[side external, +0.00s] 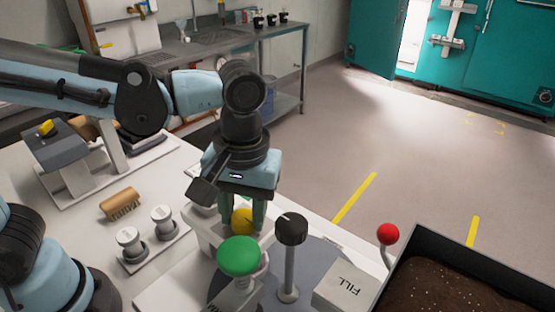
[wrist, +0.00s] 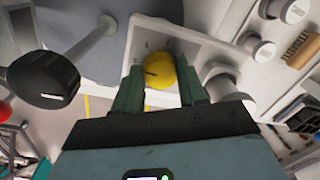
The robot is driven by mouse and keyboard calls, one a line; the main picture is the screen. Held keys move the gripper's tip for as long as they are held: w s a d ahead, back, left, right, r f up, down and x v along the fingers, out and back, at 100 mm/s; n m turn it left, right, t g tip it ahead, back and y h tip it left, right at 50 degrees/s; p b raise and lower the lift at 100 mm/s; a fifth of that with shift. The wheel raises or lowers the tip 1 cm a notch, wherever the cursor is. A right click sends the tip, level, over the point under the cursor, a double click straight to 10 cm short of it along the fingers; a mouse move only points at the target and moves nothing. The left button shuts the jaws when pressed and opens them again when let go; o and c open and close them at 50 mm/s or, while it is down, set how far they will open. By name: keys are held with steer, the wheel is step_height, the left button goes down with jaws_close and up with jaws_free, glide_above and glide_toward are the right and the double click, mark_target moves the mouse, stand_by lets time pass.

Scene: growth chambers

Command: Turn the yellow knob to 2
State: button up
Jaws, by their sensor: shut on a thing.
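The yellow knob (side external: 242,222) is a round knob on a white box-like housing (side external: 205,238) near the middle of the bench. My gripper (side external: 243,212) comes down from above with its two green fingers on either side of the knob, shut on it. In the wrist view the yellow knob (wrist: 160,68) sits between the fingertips (wrist: 159,80).
A green mushroom button (side external: 239,256) and a black knob on a tall post (side external: 291,229) stand close in front of my gripper. A red ball lever (side external: 388,234) and a soil tray (side external: 408,262) are at right. A wooden brush (side external: 120,203) and grey-white knobs (side external: 162,217) lie left.

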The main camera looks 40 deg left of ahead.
mark_target(241, 220)
steer(key=m, duration=0.8)
steer(key=shift+s+m, duration=0.1)
steer(key=shift+m, duration=0.3)
steer(key=m, duration=0.3)
steer(key=shift+m+t, duration=0.3)
steer(key=shift+a+m, duration=0.1)
steer(key=shift+m, duration=1.8)
steer(key=o, duration=1.1)
steer(key=shift+c, duration=0.2)
step_height(241, 220, up, 12)
steer(key=shift+s+d, duration=0.2)
steer(key=shift+s, duration=0.1)
